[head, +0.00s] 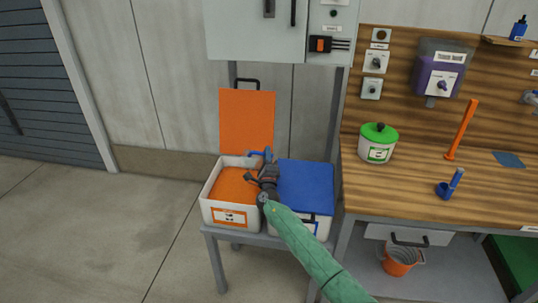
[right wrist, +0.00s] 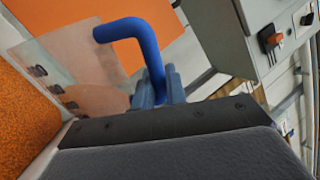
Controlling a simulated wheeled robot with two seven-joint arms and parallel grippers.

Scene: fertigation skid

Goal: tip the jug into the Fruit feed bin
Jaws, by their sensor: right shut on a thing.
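My right gripper (head: 267,172) is over the inner edge of an open white bin (head: 209,211) with an orange label, too small to read. It is shut on the jug's blue handle (right wrist: 140,40). The jug's clear body (right wrist: 75,65) shows at the left of the right wrist view. In the head view, only a bit of blue handle (head: 257,153) shows clearly; the gripper hides much of the jug. The jug's tilt and contents are hard to tell. Speckled orange feed (right wrist: 22,115) lies beside it in the right wrist view. My left gripper is out of view.
The bin's orange lid (head: 247,118) stands open behind it. A neighbouring bin has a shut blue lid (head: 305,188). A grey cabinet (head: 235,35) hangs above. The wooden bench (head: 405,190) at right holds a green-lidded tub (head: 378,143). Floor at left is clear.

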